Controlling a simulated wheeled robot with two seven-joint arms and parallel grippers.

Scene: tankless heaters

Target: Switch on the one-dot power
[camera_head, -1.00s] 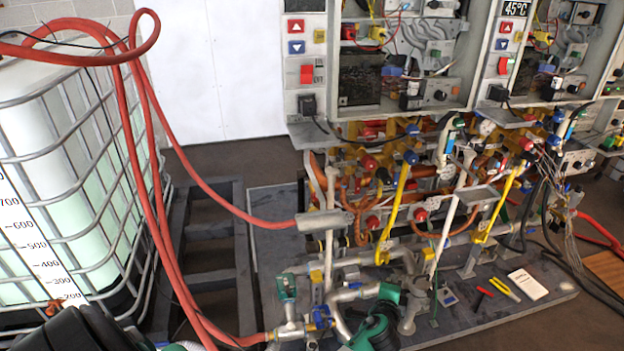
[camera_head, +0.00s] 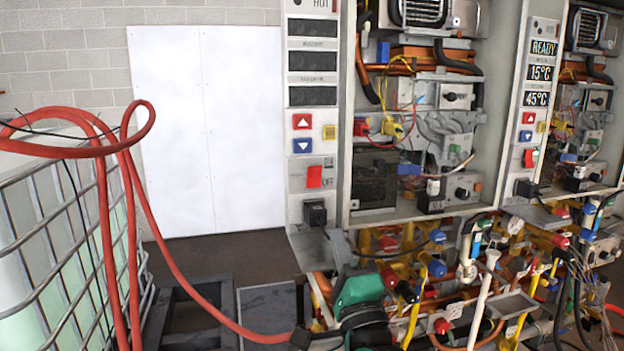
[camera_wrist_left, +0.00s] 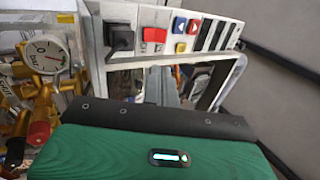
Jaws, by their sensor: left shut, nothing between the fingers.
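The left heater's control panel has a red rocker switch (camera_head: 314,176) marked OFF on its label; the switch also shows in the wrist view (camera_wrist_left: 154,35). This panel's displays (camera_head: 313,61) are dark. The right heater has a similar red switch (camera_head: 529,158), and its display (camera_head: 543,48) reads READY. I cannot make out any dot marks. My left gripper (camera_head: 338,250), green and black, is below and right of the left switch, apart from it. In the wrist view, its grey fingers (camera_wrist_left: 160,78) are together and empty, pointing toward the panel. My right gripper is out of view.
A black plug (camera_head: 315,212) sits just below the left switch, with a cable running right. Pipes and coloured valves (camera_head: 430,268) crowd the space beneath the heaters. A red hose (camera_head: 180,265) loops at left beside a caged tank (camera_head: 45,235). A white wall panel (camera_head: 205,130) stands clear behind.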

